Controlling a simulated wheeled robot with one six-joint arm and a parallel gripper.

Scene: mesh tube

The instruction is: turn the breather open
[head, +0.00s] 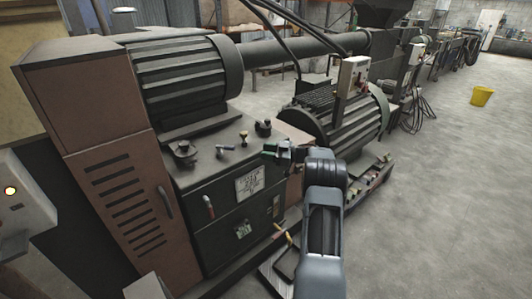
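On the dark top of the gearbox housing (228,160) stand several small fittings. A dark round cap (263,127) is at the back, a small brass-coloured fitting (244,137) is left of it, and a dark knob (183,149) is at the left. A small lever with a pale end (222,149) lies between them. I cannot tell which one is the breather. My gripper (270,150) is at the right edge of the housing top, just right of and below the dark cap, apparently apart from it. Its fingers are small and dark with green; their opening is unclear.
A large ribbed motor (188,75) stands behind the fittings, and another ribbed motor (340,125) is to the right. A brown cabinet (120,190) is at the left. Dark hoses cross above. The grey floor at right is open, with a yellow bucket (481,96).

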